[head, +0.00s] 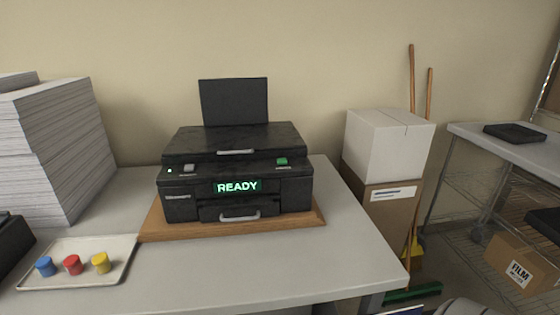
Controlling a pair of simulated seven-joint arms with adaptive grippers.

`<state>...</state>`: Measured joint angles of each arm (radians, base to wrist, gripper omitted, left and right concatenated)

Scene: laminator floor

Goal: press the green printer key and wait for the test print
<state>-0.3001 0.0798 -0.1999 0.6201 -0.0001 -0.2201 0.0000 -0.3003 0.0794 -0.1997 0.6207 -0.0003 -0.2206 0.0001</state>
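A black printer (237,175) stands on a wooden board (240,227) on the grey table. Its green key (282,161) is on the right of the top front edge, with nothing touching it. The lit display (237,187) on the front reads READY in green. The rear paper support (234,102) stands upright and shows no paper. The front tray with its handle (239,216) looks closed, and no printed sheet shows. Neither of my grippers is in view.
A tray (85,274) with blue, red and yellow pots sits at the front left. Tall paper stacks (50,150) stand behind it. The table (330,255) is clear right of the printer. Beyond are stacked boxes (388,145), broom handles and a metal shelf (505,150).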

